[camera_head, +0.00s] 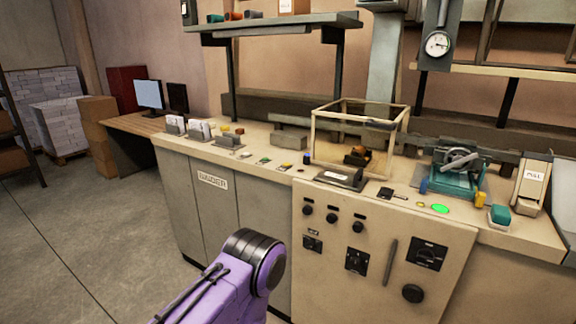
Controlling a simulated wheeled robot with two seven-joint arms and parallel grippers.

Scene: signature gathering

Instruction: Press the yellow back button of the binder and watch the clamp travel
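A long beige bench-like machine (380,270) runs along the wall. On its top right edge is a lit green round button (440,209). A small flat yellow button (420,204) sits just left of it, and a taller yellow piece (480,199) stands to its right. I cannot tell for sure which yellow part is the back button. A teal mechanism (437,178) with grey metal parts sits behind these controls. I cannot pick out the clamp with certainty. A purple link of my arm rises at the bottom, apart from the machine. Neither gripper shows.
A clear-sided frame (313,132) stands mid-bench, with a dark block (342,180) before it. Holders with white sheets (200,131) stand at the left end. A shelf (270,24) hangs above. A desk with monitors (149,94) is at left.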

